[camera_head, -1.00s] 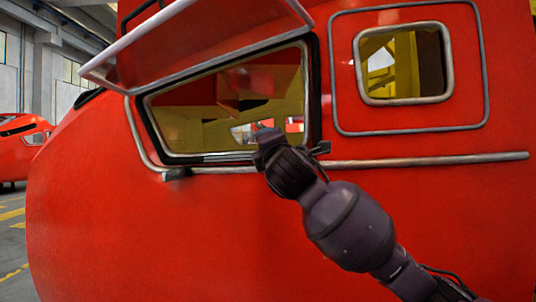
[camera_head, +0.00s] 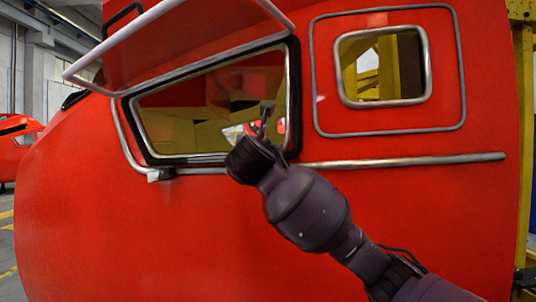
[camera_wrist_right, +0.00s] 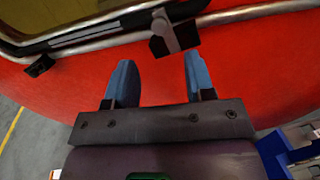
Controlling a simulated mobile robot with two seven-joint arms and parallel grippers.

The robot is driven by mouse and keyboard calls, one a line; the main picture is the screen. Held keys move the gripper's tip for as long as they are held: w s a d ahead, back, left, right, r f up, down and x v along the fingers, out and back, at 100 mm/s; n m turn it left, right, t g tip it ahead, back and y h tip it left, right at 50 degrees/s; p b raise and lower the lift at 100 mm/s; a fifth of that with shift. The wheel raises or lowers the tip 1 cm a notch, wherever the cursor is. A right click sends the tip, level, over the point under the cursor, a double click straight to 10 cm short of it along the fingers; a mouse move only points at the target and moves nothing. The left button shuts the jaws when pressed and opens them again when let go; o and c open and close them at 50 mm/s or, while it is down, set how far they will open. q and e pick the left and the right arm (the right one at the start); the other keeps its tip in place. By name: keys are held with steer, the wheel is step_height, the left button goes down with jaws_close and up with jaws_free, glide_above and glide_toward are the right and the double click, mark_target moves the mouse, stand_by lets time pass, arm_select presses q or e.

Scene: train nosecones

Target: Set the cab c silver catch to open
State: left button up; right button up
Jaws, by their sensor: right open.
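The red cab (camera_head: 150,230) fills the head view, with its side window (camera_head: 200,115) under a raised flap (camera_head: 180,40). No letter shows on it. In the right wrist view a silver catch (camera_wrist_right: 164,30) sits on a black block at the window's lower rail. My right gripper (camera_wrist_right: 157,78) is open and empty, its two blue fingers apart below the catch and pointing towards it. In the head view the right gripper (camera_head: 265,122) is in front of the window's lower right corner; the catch cannot be made out there.
A long silver rail (camera_head: 400,161) runs along the cab below the windows. A small fitting (camera_head: 160,175) sits at the window's lower left. A smaller window (camera_head: 382,68) is to the right. Another red cab (camera_head: 18,140) stands far left. Yellow framework (camera_head: 522,150) stands at the right edge.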

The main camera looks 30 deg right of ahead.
steer(key=p+x, duration=0.2)
steer(key=x, duration=0.8)
steer(key=shift+a, duration=0.1)
steer(key=shift+s, duration=0.15)
steer(key=c, duration=0.8)
